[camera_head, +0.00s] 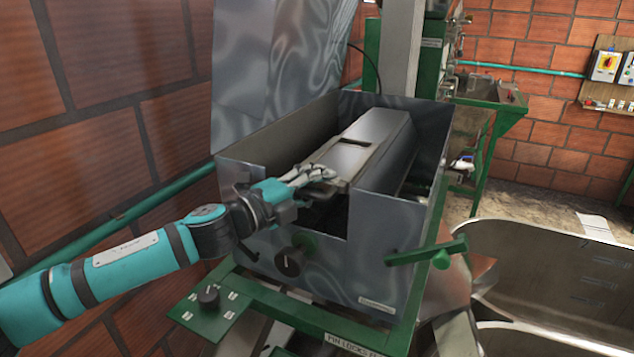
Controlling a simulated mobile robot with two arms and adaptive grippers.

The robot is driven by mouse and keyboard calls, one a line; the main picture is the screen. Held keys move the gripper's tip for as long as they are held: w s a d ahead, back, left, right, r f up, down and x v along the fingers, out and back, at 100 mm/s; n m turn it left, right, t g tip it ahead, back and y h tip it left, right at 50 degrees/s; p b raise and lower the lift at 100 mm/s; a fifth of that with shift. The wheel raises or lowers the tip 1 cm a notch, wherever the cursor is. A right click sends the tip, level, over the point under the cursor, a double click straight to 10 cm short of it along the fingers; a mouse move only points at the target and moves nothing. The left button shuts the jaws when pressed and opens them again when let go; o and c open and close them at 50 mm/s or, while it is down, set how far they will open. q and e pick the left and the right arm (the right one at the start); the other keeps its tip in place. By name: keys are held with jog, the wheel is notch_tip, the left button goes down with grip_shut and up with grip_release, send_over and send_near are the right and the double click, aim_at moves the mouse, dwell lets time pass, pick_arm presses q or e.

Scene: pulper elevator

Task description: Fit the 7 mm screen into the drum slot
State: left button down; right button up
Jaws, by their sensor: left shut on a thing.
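A flat grey plate, which looks like the screen (347,158), lies sloping along the top of the grey drum block (382,128) inside an open metal housing (375,228). A dark rectangular opening shows near its far end. No 7 mm marking is readable. My left gripper (312,179) reaches in over the housing's near left wall and is shut on the plate's near end. The fingers hide that end. How far the plate sits in the drum slot cannot be told. My right gripper is not in view.
The housing's raised lid (275,75) stands behind at the left. Dark knobs (290,262) and a green lever (428,252) stick out in front. A metal trough (560,270) is at the right. A brick wall runs close along the left.

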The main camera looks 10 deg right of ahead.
aim_at(315, 197)
pick_arm(q)
jog(key=shift+s+a, duration=0.1)
jog(key=shift+s, duration=0.05)
jog(key=shift+s+a+r+p, duration=0.1)
jog(key=shift+s+a+p, duration=0.3)
jog(key=shift+s+a, duration=0.8)
jog(key=shift+s+a+f+p, duration=0.1)
jog(key=shift+s+a+p, duration=0.25)
jog(key=shift+s+a, duration=0.85)
jog(key=shift+s+a+r+p, duration=0.1)
jog(key=shift+s+a+p, duration=0.45)
jog(key=shift+s, duration=1.2)
jog(key=s+a, duration=0.4)
jog(key=s, duration=0.2)
jog(key=shift+s+a, duration=0.25)
jog(key=shift+a, duration=0.15)
dwell(1.6)
